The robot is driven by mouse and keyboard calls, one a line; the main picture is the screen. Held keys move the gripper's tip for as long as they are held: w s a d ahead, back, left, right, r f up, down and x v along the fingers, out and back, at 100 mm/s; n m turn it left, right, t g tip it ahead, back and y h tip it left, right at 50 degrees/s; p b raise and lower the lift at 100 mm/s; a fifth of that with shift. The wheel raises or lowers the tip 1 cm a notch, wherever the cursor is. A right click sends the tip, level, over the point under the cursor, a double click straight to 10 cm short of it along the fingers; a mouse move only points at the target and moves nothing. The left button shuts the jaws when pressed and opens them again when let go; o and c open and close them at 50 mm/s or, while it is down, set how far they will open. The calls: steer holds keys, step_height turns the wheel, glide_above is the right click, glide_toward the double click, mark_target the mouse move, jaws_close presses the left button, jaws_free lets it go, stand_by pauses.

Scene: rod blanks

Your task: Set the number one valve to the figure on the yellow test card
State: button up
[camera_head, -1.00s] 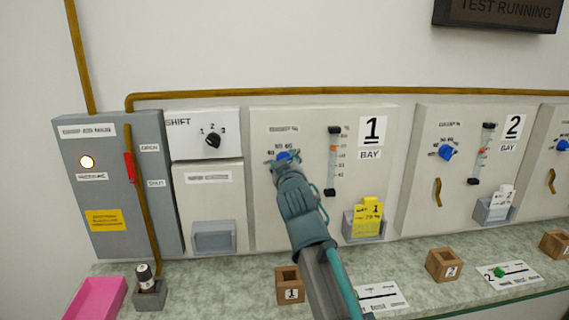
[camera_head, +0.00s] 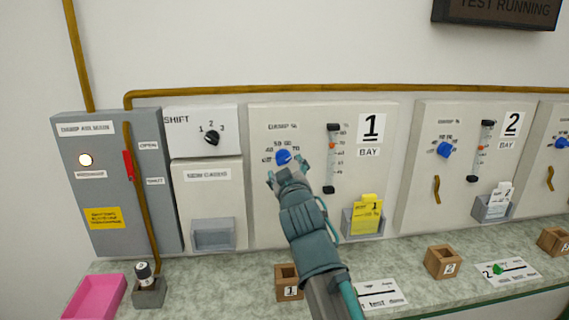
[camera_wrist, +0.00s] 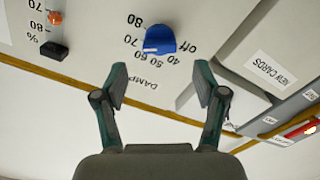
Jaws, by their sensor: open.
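The number one valve is a blue knob (camera_head: 284,157) on the bay 1 panel (camera_head: 262,215). In the wrist view the knob (camera_wrist: 160,38) appears upside down, its white mark toward the 60–70 side of the printed scale. My gripper (camera_head: 287,170) is open just in front of and below the knob, apart from it. The wrist view shows its two fingers (camera_wrist: 160,84) spread, with nothing between them. The yellow test card (camera_head: 368,212) stands in a grey holder at the panel's lower right. It bears a 1; its percent figure is too small to read surely.
A gauge tube with an orange float (camera_head: 332,146) is right of the knob. The bay 2 panel (camera_head: 415,205) is farther right. On the counter are a wooden block marked 1 (camera_head: 289,292), a white card (camera_head: 383,294) and a pink tray (camera_head: 95,297).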

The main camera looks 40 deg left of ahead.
steer(key=v, duration=0.5)
steer(key=shift+s+d, duration=0.2)
steer(key=shift+s, duration=0.05)
